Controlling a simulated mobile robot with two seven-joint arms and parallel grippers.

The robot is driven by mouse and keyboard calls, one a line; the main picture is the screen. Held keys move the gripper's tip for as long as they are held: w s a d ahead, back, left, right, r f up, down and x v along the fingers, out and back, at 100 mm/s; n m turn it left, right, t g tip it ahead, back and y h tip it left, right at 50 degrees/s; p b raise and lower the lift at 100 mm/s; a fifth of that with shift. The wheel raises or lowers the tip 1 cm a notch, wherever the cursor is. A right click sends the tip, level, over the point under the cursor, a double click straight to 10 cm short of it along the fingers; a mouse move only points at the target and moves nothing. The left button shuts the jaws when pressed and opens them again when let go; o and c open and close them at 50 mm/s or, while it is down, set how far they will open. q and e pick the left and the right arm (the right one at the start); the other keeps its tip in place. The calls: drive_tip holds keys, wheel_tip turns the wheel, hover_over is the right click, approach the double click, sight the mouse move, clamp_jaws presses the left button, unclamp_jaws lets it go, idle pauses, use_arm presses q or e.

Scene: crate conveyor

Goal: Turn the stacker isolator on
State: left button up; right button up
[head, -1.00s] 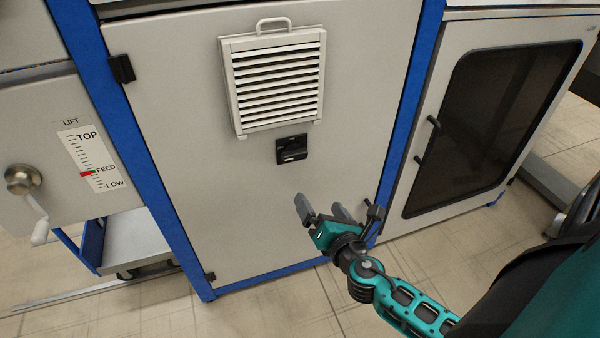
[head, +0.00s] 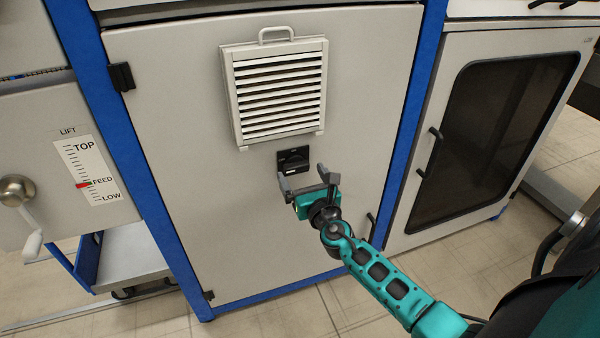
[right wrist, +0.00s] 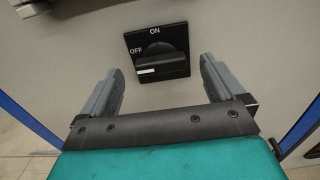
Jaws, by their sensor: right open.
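The stacker isolator (head: 292,158) is a black rotary switch on the grey cabinet door, below the vent. In the right wrist view the isolator (right wrist: 157,52) shows the labels ON at the top and OFF at the left. Its knob (right wrist: 158,60) lies crosswise, with a white mark at its left end, on the OFF side. My right gripper (head: 304,182) is open and empty, just below the isolator in the head view. In the right wrist view its two fingers (right wrist: 158,85) stand on either side below the switch, apart from the knob. My left gripper is not in view.
A louvred vent (head: 278,90) with a handle sits above the isolator. A lift crank (head: 22,200) and scale (head: 90,172) are at the left. A dark-windowed door (head: 490,130) is at the right. The door face around the switch is clear.

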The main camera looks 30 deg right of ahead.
sight(296, 166)
drive_tip(key=shift+x, duration=1.2)
drive_tip(key=shift+c, duration=0.3)
drive_tip(key=c, duration=1)
